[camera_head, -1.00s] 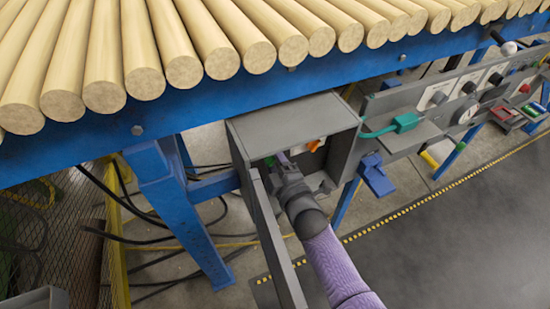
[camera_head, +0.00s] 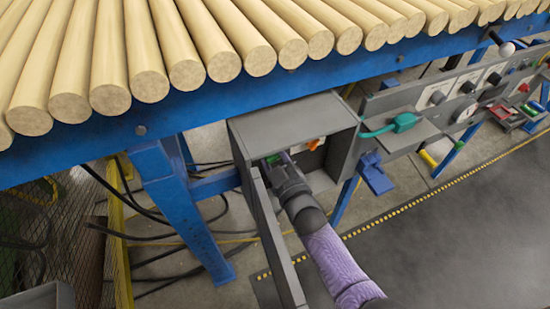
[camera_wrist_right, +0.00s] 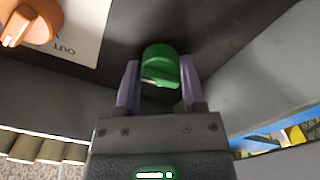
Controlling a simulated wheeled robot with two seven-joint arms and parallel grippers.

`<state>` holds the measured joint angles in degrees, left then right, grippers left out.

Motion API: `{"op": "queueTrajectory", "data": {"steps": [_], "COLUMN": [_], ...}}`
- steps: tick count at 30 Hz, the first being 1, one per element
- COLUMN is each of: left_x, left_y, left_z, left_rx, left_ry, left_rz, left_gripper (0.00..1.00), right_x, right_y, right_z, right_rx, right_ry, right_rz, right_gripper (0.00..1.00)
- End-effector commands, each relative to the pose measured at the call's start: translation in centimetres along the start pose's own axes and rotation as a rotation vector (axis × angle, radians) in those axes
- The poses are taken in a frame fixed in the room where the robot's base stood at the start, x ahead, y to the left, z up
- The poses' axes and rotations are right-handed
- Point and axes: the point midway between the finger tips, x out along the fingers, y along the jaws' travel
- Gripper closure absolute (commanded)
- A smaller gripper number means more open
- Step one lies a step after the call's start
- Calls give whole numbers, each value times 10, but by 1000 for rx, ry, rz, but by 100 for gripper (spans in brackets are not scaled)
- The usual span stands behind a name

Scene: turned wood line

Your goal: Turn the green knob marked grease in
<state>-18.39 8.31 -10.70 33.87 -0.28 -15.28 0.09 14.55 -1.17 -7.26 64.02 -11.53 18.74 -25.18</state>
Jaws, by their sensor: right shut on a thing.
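The green knob (camera_wrist_right: 161,66) sits on the dark back wall inside an open grey box (camera_head: 290,117). In the right wrist view it stands between the two purple fingers of my right gripper (camera_wrist_right: 159,82), which is shut on it. In the head view my right gripper (camera_head: 279,163) reaches into the box from the front, and only a little of the green knob (camera_head: 287,158) shows past the fingers. Any marking by the green knob is hidden or out of view. My left gripper is not in view.
An orange knob (camera_wrist_right: 30,24) on a white plate reading "OUT" is close to the green one. The box's open door (camera_head: 275,238) stands left of my right forearm. The box walls are close around the gripper. A teal-handled thing (camera_head: 402,122) lies on the right ledge.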

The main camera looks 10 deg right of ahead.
Motion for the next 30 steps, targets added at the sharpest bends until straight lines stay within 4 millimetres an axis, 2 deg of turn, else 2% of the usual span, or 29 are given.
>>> {"op": "queueTrajectory", "data": {"steps": [15, 16, 20, 30], "left_x": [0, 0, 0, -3], "left_y": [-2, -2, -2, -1], "left_z": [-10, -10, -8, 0], "left_rx": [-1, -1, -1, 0], "left_ry": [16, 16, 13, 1], "left_rz": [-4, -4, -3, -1], "left_gripper": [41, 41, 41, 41], "right_x": [0, 0, 0, -5], "right_y": [-1, -1, 0, 0], "right_z": [1, 1, 1, 0], "right_rx": [15, 15, 14, 14], "right_ry": [-3, -3, -2, -2], "right_rz": [-2, -2, -1, -1], "right_gripper": [100, 42, 15, 13]}}
